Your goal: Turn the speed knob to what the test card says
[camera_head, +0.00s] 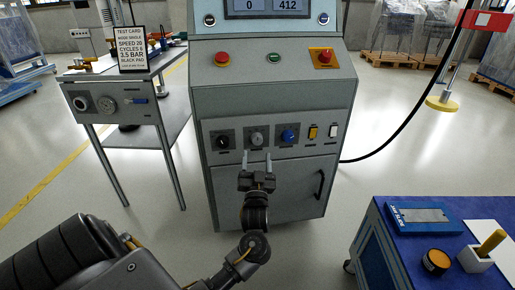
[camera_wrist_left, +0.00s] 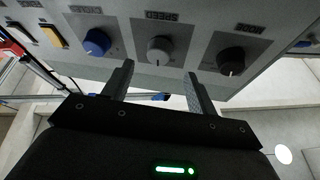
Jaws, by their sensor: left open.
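The test card (camera_head: 131,48) stands at the upper left in the head view; its small print seems to read SPEED 20. The machine's front panel has a black knob (camera_head: 222,142), a grey knob (camera_head: 256,139) and a blue knob (camera_head: 289,136). In the wrist view the panel is upside down, and the label by the grey knob (camera_wrist_left: 159,50) looks like SPEED. My left gripper (camera_head: 258,158) is open just in front of and below the grey knob. Its fingers (camera_wrist_left: 160,76) point to either side of that knob, apparently without touching it. My right gripper is out of view.
A yellow switch (camera_head: 312,132) and a white switch (camera_head: 333,131) sit right of the knobs. A red button (camera_head: 222,58) and a red emergency stop (camera_head: 325,56) are higher up. A blue-topped bench (camera_head: 390,205) stands at lower right, a side table (camera_head: 115,104) at left.

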